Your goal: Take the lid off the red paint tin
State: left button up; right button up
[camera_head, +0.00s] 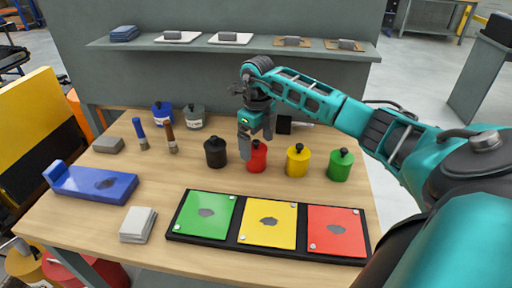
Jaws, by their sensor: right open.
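The red paint tin (257,161) stands upright on the wooden table, in the row between the black tin and the yellow tin. Its lid is on, but its top and knob are partly hidden by my right gripper. My right gripper (257,142) points down just above and in front of the red tin's top. Its jaws are open, with one finger to the left of the lid knob and one to the right. I cannot tell whether a finger touches the lid. My left gripper is out of view.
A black tin (215,153) stands left of the red one, with yellow (298,162) and green (340,166) tins to the right. Blue and grey tins and two brushes are farther left. A panel tray (233,239) lies in front. Bare table separates tray and tins.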

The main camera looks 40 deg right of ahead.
jog(key=shift+c, duration=0.3)
jog(key=c, duration=1.1)
jog(key=shift+o, duration=0.2)
jog(key=shift+r, duration=0.1)
jog(key=shift+r, duration=0.4)
notch_tip(320, 180, up, 13)
notch_tip(320, 180, up, 5)
jog(key=p, duration=0.3)
send_over(257, 141)
jog(key=shift+r, duration=0.55)
